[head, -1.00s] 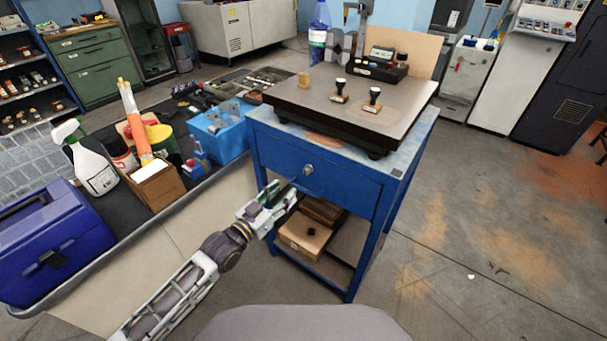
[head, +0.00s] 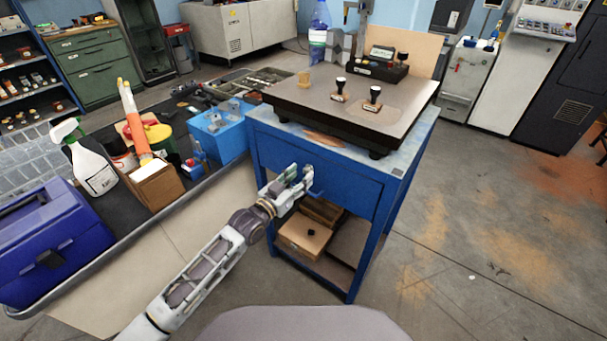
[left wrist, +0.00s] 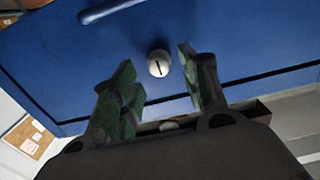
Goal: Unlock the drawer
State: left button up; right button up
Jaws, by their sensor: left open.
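The blue drawer (head: 342,188) is closed in the blue stand under the dark plate. Its round silver lock (left wrist: 158,63), with a dark slot, shows on the drawer front in the left wrist view. In the head view my gripper hides the lock. My left gripper (head: 303,177) is in front of the drawer front. In the left wrist view its green-padded fingers (left wrist: 158,85) are apart, with the lock beyond and between their tips. Nothing is between the fingers. A blue handle (left wrist: 108,10) shows at the top of that view. My right gripper is out of view.
Two stamps (head: 339,90) and a small yellowish block (head: 303,80) are on the dark plate (head: 392,123). A cardboard box (head: 302,238) is on the shelf under the drawer. A cluttered bench with a blue toolbox (head: 48,243) stands left. The floor at right is open.

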aim_at(309, 169)
pick_arm(q)
jog(key=shift+x, duration=1.25)
grip_shut()
